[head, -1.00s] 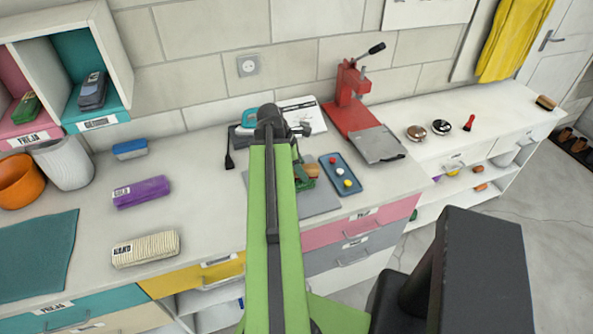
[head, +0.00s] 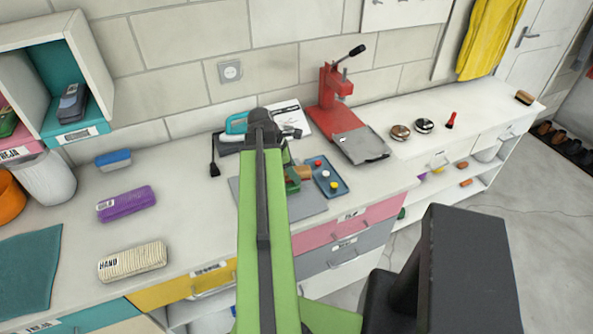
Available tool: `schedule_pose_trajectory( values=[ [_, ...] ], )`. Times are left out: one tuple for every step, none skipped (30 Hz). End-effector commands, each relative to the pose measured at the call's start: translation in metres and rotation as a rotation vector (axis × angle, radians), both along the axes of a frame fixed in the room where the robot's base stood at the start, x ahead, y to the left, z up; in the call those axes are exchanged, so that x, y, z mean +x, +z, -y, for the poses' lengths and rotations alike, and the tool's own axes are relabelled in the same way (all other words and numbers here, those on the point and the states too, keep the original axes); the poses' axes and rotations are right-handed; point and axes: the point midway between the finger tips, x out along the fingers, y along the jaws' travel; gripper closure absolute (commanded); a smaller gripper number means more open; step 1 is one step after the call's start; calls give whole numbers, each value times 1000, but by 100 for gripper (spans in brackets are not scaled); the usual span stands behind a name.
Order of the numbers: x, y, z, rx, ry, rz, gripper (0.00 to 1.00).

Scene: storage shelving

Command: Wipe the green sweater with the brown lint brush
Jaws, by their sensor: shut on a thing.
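My green arm reaches forward over the counter and hides most of my gripper (head: 289,164). Just right of the arm, a small brown piece shows low over the grey mat; it looks like the brown lint brush (head: 303,173), held in my shut gripper. A bit of green shows around the brown piece, too small and covered to tell whether it is the green sweater or part of my gripper. I cannot tell whether the brush touches anything below it. No green sweater can be clearly made out elsewhere.
A grey mat (head: 309,207) lies under my arm, with a blue tray (head: 327,176) of coloured knobs beside it. A red press (head: 334,100) stands behind.

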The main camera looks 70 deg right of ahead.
Motion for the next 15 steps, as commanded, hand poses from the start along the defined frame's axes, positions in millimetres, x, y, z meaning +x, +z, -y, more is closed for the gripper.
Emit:
schedule_pose_trajectory(
  values=[
    [6,-1,-6,5,3,7,91],
    [9,-1,-8,5,3,7,91],
    [12,-1,-11,4,3,7,91],
    [14,-1,-12,4,3,7,91],
    [16,0,-14,4,2,7,91],
    [17,0,-15,4,2,7,91],
    [17,0,-15,4,2,7,91],
    [18,0,-15,4,1,7,91],
    [17,0,-15,4,1,7,91],
    [18,0,-15,4,1,7,91],
    [18,0,-15,4,1,6,91],
    [19,0,-16,4,2,6,91],
    [20,0,-17,4,2,6,91],
    [21,0,-19,4,2,6,91],
    [24,1,-21,4,2,6,91]
  ],
)
